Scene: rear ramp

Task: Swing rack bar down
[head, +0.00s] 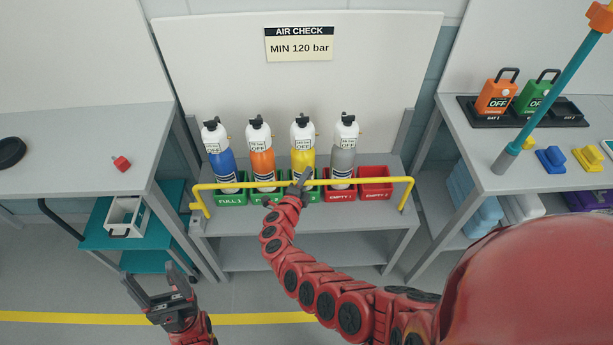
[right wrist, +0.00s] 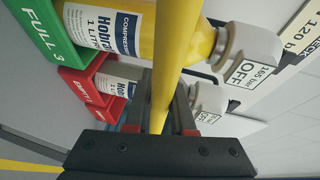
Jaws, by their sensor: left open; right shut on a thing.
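The yellow rack bar (head: 235,184) runs across the front of the cylinder rack, with a bent-down end at each side. My right gripper (head: 299,186) is shut on the bar near its middle, in front of the yellow cylinder (head: 302,150). In the right wrist view the bar (right wrist: 176,45) passes between the jaws of my right gripper (right wrist: 168,118). Blue (head: 219,160), orange (head: 262,160) and grey (head: 342,157) cylinders stand upright behind the bar. My left gripper (head: 152,282) is open and empty, low at the left, away from the rack.
Green bins (head: 231,200) and red bins (head: 376,188) line the rack shelf; the far right red bin looks empty. A left table (head: 70,160) holds a red object (head: 121,163). A right bench (head: 470,150) holds orange and green cases. Floor in front is clear.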

